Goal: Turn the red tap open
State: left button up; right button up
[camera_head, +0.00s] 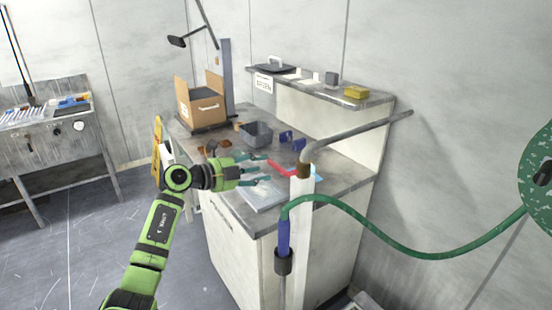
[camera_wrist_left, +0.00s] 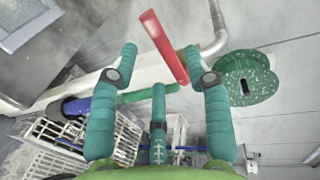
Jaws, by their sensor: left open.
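The red tap handle (camera_head: 281,167) shows as a short red bar beside the brown collar (camera_head: 303,170) of the grey pipe, partly hidden behind the pipe's post. In the left wrist view the red handle (camera_wrist_left: 164,45) is a slanting bar lying ahead of and between the open fingers, its lower end close to the right-hand finger. I cannot tell whether they touch. My left gripper (camera_head: 266,168) reaches over the bench from the left, fingers spread toward the handle. It shows open and empty in the left wrist view (camera_wrist_left: 160,58). My right gripper is not in view.
The grey pipe (camera_head: 360,133) slants up to the wall. A green hose (camera_head: 400,248) runs from a blue connector (camera_head: 284,235) to a green reel (camera_head: 538,185). A cardboard box (camera_head: 206,109) and a grey bin (camera_head: 257,136) stand on the bench. A yellow sponge (camera_head: 356,92) lies on the shelf.

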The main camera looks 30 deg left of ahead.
aim_at(273, 167)
pick_arm(q)
jog(key=p+x, duration=0.1)
jog(key=x, duration=0.4)
grip_shut()
